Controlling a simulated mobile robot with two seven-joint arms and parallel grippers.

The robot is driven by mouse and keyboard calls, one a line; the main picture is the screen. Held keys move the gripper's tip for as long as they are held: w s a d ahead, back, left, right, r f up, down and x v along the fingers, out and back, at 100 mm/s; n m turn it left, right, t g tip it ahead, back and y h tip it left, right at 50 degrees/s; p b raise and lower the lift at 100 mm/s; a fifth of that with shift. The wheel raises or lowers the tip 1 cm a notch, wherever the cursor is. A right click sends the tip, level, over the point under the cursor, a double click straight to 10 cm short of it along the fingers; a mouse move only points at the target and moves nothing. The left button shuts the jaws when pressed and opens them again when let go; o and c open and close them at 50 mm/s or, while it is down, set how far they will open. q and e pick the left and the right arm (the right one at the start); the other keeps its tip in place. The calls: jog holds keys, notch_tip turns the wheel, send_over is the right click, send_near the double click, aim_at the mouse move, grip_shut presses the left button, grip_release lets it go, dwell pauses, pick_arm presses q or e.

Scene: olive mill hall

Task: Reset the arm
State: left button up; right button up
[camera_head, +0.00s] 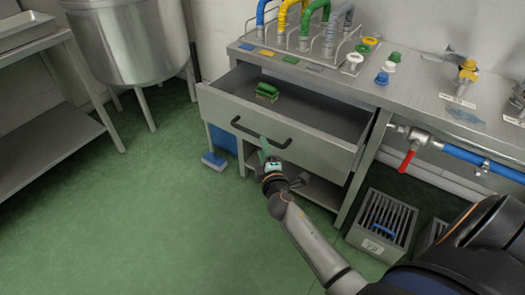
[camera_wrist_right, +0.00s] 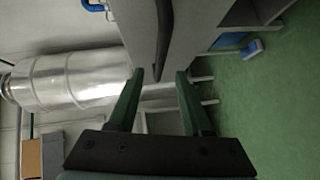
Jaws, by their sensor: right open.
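My right arm reaches in from the lower right of the head view. Its gripper (camera_head: 265,150) is just in front of the pulled-out drawer (camera_head: 270,128), close below the dark bar handle (camera_head: 262,134). In the right wrist view the two green fingers of this gripper (camera_wrist_right: 160,75) stand apart. A dark bar, apparently the handle, shows near the fingertips; I cannot tell whether they touch it. My left gripper is in neither view.
A green brush (camera_head: 267,91) lies in the open drawer. The steel bench (camera_head: 420,85) carries coloured hoses and fittings. A grated box (camera_head: 383,222) stands on the floor at right. A steel tank (camera_head: 130,40) stands at left. The green floor (camera_head: 150,220) is clear at lower left.

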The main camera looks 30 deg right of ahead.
pick_arm(q)
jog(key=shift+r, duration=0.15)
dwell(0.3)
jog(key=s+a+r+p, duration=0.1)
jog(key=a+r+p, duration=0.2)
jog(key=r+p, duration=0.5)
jog(key=p, duration=0.3)
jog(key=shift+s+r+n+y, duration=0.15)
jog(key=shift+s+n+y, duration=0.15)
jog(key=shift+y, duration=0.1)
pick_arm(e)
jog(key=s+a+f+m+g+y, duration=0.1)
jog(key=s+a+m+g+y, duration=0.1)
jog(key=s+a, duration=0.3)
jog(key=s+a+f+m+g+y, duration=0.1)
jog(key=s+a+m+g+y, duration=0.1)
jog(key=s, duration=1)
jog(key=s+a+f+m+g+y, duration=0.1)
jog(key=s+a+m+g+y, duration=0.1)
jog(key=s+a+m+y, duration=0.2)
jog(key=s+a+m, duration=0.2)
jog(key=s+a, duration=0.2)
jog(key=a, duration=0.1)
jog(key=shift+s+f, duration=0.2)
jog(key=shift+s, duration=0.05)
